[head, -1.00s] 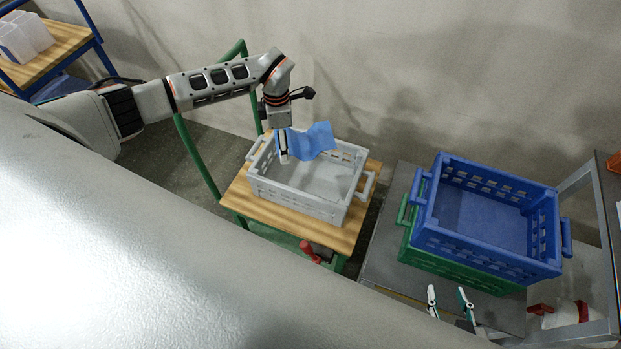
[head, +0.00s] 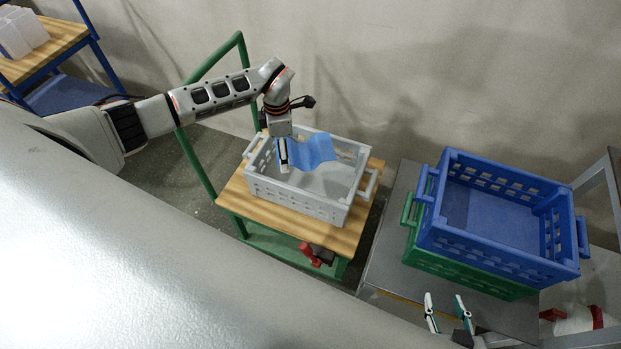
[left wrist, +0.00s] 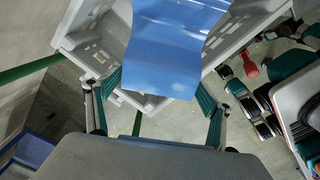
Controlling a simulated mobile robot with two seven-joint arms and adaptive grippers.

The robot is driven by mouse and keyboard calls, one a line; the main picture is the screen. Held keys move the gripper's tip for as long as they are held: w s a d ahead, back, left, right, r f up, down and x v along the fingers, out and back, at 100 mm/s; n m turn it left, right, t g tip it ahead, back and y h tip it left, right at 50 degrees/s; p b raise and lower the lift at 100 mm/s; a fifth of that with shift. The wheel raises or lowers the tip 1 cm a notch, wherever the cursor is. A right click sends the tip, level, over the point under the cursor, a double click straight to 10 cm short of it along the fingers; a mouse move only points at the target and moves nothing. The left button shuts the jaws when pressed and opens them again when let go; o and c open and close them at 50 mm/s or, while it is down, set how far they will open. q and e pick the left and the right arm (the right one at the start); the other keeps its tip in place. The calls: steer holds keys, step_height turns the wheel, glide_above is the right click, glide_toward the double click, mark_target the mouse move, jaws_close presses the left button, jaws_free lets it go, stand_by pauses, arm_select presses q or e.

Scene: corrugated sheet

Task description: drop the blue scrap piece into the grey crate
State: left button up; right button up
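The blue scrap piece (head: 312,151) is a wavy corrugated sheet. The grey crate (head: 295,203) stands on a wooden-topped cart. My left gripper (head: 284,160) points down over the crate's left part, its fingers on opposite edges of the sheet's left end. In the left wrist view, the sheet (left wrist: 168,50) spans between the green-padded fingers (left wrist: 160,95), with the crate (left wrist: 95,45) around and below it. The sheet is at about the crate's rim height; its exact height is hard to tell. My right gripper (head: 447,308) is open and empty at the lower right.
A blue crate (head: 495,250) sits on a green crate (head: 465,277) on a grey table to the right. The cart's wooden top (head: 237,197) has a green handle (head: 194,160) on its left. A shelf with white bins (head: 20,32) stands at upper left.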

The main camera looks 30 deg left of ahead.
arm_select(q)
steer(key=shift+o, duration=0.6)
steer(key=shift+r, duration=0.1)
steer(key=shift+r, duration=0.35)
step_height(320, 180, up, 11)
